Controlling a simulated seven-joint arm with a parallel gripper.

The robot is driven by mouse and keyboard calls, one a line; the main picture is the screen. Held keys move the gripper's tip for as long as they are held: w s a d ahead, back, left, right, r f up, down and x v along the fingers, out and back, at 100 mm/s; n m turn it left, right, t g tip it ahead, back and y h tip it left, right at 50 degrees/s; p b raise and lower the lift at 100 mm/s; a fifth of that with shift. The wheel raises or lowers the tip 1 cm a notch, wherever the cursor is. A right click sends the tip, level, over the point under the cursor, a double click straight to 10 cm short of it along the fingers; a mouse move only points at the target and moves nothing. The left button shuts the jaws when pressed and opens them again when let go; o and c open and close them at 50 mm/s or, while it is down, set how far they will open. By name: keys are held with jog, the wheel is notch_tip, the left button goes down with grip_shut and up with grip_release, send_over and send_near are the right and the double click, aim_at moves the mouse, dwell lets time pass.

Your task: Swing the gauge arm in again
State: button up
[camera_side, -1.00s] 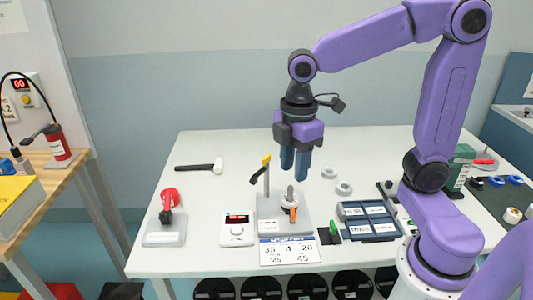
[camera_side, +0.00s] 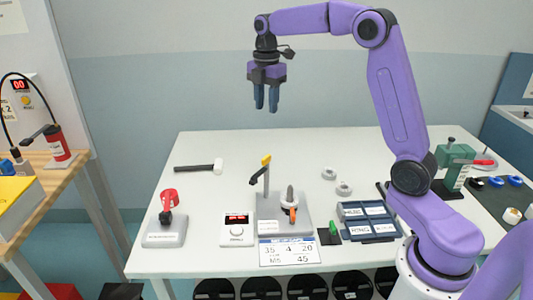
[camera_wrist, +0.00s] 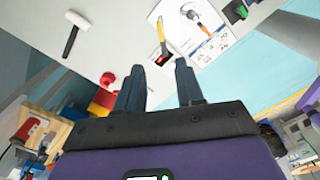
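The rewind station has a light grey base (camera_side: 297,221) with an upright post (camera_side: 266,183). A black gauge arm with a yellow end (camera_side: 261,168) sits at the post's top, tilted down to the left in the side view. Beside the post is a spindle with a white spool (camera_side: 289,202) and an orange piece (camera_side: 293,214). The gauge arm's yellow part (camera_wrist: 160,30) also shows in the wrist view. My gripper (camera_side: 266,109) is high above the table, well clear of the station. Its two fingers are apart with nothing between them (camera_wrist: 159,66).
A counter box (camera_side: 237,231) and a red-topped stand (camera_side: 165,236) are left of the station. A hammer (camera_side: 200,167) lies behind. A blue tray (camera_side: 367,220), a green switch (camera_side: 332,228) and white rings (camera_side: 343,188) are to the right. A printed card (camera_side: 289,252) lies in front.

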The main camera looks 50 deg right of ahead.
aim_at(266, 157)
notch_tip(266, 157, down, 17)
jog(key=shift+r, duration=0.2)
dwell(0.3)
grip_shut()
dwell(1.4)
